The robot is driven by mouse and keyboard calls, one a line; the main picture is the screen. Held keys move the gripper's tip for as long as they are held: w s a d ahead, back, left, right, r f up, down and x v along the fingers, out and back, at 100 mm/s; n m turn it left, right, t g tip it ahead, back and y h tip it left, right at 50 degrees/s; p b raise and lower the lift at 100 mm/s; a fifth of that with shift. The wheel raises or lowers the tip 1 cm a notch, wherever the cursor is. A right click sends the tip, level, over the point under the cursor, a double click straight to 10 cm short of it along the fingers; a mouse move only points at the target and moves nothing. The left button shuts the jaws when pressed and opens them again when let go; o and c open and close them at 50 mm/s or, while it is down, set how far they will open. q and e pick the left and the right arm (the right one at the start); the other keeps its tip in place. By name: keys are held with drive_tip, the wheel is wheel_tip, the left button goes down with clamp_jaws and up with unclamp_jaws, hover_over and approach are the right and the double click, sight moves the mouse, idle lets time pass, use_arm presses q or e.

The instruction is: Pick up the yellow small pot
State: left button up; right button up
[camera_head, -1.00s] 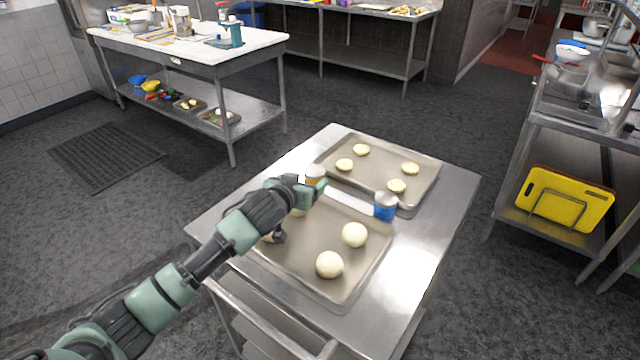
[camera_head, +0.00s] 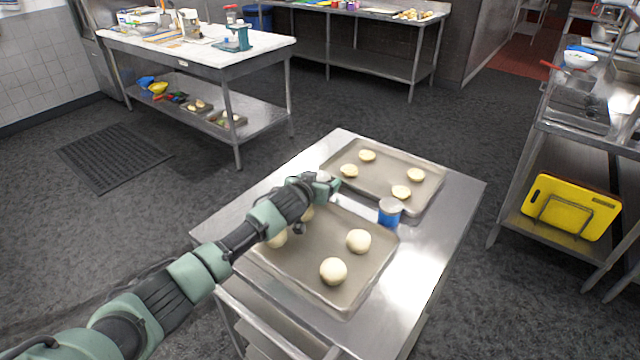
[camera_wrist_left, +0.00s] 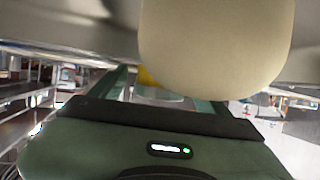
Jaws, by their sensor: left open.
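The yellow small pot, with its pale top (camera_head: 323,176), stands on the metal cart between the two trays. In the head view my left gripper (camera_head: 327,188) is at the pot and hides most of its yellow body. In the left wrist view the yellow pot (camera_wrist_left: 148,77) shows between the two open fingers of that gripper (camera_wrist_left: 160,92), partly hidden behind a large dough ball (camera_wrist_left: 215,40). I cannot tell whether the fingers touch the pot. My right gripper is not in view.
A blue pot with a pale top (camera_head: 390,211) stands to the right on the cart. The near tray (camera_head: 310,271) holds dough balls under and beside my left arm. The far tray (camera_head: 379,182) holds several smaller ones. The cart's right side (camera_head: 440,225) is clear.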

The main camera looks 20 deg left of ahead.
use_arm(q)
drive_tip(key=shift+c, duration=0.3)
drive_tip(key=c, duration=1.5)
drive_tip(key=shift+c, duration=0.2)
